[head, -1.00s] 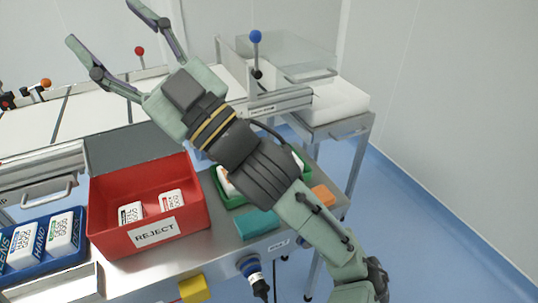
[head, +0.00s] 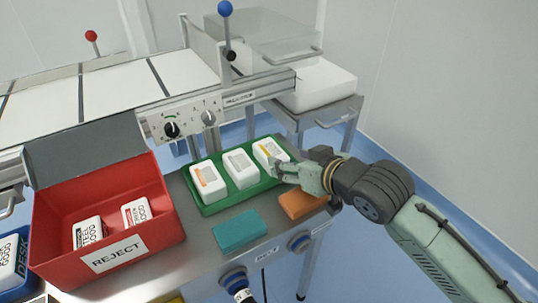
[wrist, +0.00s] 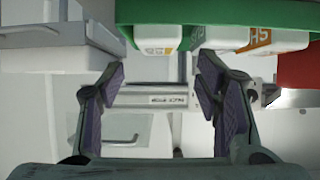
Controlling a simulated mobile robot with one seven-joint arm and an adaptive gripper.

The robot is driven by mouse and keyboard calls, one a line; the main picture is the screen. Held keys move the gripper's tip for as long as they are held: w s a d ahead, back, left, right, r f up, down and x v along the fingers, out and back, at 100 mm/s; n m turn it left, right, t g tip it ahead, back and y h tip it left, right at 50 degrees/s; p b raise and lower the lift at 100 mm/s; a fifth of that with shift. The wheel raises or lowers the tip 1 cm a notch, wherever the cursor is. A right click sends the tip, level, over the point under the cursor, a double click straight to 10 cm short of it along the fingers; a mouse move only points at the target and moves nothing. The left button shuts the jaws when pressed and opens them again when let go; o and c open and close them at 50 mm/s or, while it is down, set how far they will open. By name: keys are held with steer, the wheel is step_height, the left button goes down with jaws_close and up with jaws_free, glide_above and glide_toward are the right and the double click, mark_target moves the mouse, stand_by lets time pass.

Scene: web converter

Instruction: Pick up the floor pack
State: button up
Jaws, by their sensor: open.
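No pack can be made out lying on the blue floor (head: 345,180), and I cannot read the word floor on any pack. Three white packs stand in the green tray (head: 222,204): a left pack (head: 208,181), a middle pack (head: 240,168) and a right pack (head: 270,152). My gripper (head: 279,172) is at the tray's right end, close by the right pack; I cannot tell whether it touches. In the wrist view my gripper (wrist: 162,72) is open with nothing between its fingers; the green tray (wrist: 215,12) and packs show upside down beyond the fingertips.
A red REJECT box (head: 110,255) with two white packs stands left of the tray. A blue container (head: 18,275) is at the left edge. A teal block (head: 239,230) and an orange block (head: 300,203) lie in front of the tray. Conveyor rails (head: 235,92) run behind.

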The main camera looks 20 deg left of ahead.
mark_target(271, 150)
steer(key=x, duration=0.5)
steer(key=p+x, duration=0.1)
steer(key=x, duration=0.2)
steer(key=shift+w+a+r, duration=0.2)
steer(key=shift+w+a, duration=0.1)
steer(key=shift+w, duration=0.05)
steer(key=shift+c, duration=0.4)
steer(key=c, duration=0.9)
